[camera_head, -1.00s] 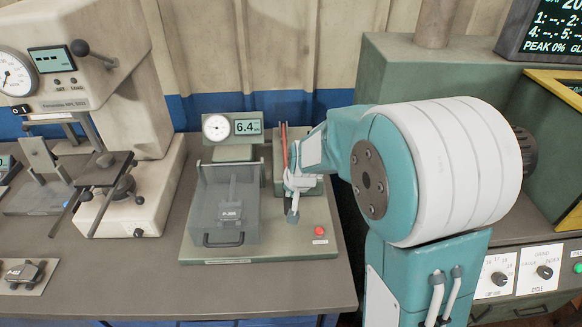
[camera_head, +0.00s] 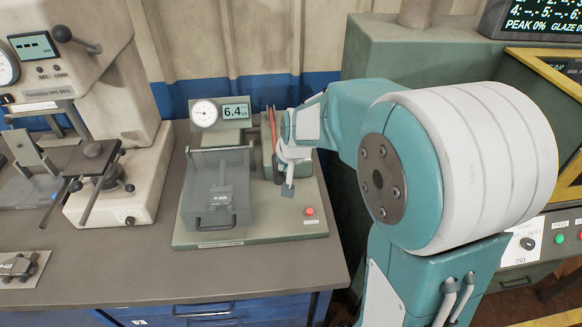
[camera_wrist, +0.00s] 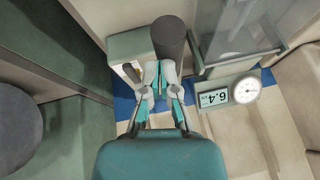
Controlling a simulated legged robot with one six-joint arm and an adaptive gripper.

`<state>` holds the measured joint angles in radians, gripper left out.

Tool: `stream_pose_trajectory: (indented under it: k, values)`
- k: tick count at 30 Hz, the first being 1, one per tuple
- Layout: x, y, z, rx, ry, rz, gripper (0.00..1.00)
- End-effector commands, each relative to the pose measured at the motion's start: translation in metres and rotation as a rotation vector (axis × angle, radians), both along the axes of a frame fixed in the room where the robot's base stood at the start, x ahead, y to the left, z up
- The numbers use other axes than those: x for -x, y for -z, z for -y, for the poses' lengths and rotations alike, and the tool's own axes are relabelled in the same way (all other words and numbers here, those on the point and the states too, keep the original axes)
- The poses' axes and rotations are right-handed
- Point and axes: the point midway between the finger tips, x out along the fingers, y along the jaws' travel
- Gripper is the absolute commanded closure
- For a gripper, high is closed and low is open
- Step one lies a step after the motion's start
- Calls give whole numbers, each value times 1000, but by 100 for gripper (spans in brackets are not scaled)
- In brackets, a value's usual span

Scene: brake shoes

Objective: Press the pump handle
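The pump unit is a grey-green box (camera_wrist: 132,48) with a slot, on the right part of the test rig's base plate (camera_head: 262,232). In the wrist view a thick dark cylinder (camera_wrist: 170,36), which looks like the pump handle's grip, stands just beyond my fingertips. A thin red upright part (camera_head: 272,128) shows behind my gripper (camera_head: 286,172) in the head view. My gripper (camera_wrist: 158,72) points down over the pump with its fingers together and nothing visible between them. Its tips are at or close to the dark cylinder; I cannot tell whether they touch.
A clear-covered chamber (camera_head: 217,190) stands left of the pump, with a dial and a display (camera_head: 236,111) reading 6.4 behind it. A red button (camera_head: 309,211) is at the plate's front right. A press machine (camera_head: 110,140) stands at left; a green cabinet (camera_head: 415,50) at right.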

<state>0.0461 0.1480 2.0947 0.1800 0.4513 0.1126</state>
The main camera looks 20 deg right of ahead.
Motion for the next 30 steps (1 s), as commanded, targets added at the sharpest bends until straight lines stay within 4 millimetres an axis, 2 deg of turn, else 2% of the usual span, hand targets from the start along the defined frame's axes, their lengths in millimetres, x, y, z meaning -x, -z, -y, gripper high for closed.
stream_pose_trajectory:
  k: [9,15,30]
  values:
    - [41,-38,-1,0,1,5,100]
    - [57,-53,-1,-1,0,4,100]
    - [61,-57,-1,-1,1,5,100]
